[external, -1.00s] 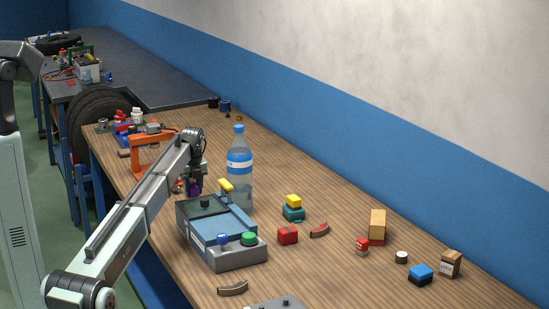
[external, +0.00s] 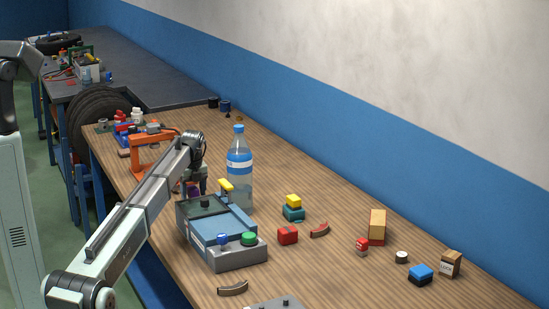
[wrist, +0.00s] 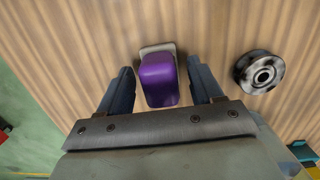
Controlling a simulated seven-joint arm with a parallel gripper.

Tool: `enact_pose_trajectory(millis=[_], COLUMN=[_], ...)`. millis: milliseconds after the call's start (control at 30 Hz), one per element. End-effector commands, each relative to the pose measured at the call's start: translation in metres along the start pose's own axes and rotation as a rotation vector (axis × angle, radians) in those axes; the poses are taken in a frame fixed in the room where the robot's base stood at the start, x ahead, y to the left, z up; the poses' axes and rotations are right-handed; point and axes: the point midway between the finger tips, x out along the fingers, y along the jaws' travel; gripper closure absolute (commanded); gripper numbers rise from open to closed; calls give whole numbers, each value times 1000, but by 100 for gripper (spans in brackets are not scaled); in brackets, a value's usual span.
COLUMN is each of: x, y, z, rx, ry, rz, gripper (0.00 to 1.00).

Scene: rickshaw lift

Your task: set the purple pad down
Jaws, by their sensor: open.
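The purple pad (wrist: 159,82) shows in the wrist view with a grey-beige piece (wrist: 157,47) at its far edge, against the wooden tabletop. My gripper (wrist: 162,78) is open, with one dark finger on each side of the pad and a visible gap on both sides. In the external view my gripper (external: 192,184) is low over the table behind the grey-blue box, and only a bit of purple shows there. Whether the pad's underside touches the wood is hidden.
A round metal wheel (wrist: 260,72) lies right of the pad in the wrist view. A water bottle (external: 239,175) stands just right of my gripper, the grey-blue box (external: 190,222) in front, and an orange frame (external: 150,150) behind left. Small blocks are scattered to the right.

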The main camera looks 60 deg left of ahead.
Motion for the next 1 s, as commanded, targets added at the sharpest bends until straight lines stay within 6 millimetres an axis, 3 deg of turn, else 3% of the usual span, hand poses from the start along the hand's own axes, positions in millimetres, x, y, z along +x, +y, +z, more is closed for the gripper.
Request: enact_pose_trajectory(millis=[233,700,1000], x=[-19,-102,-122], y=[0,-1,0], z=[1,1,0], rx=[0,0,0], ry=[-1,-1,0], rz=[-1,-1,0], gripper=[34,34,34])
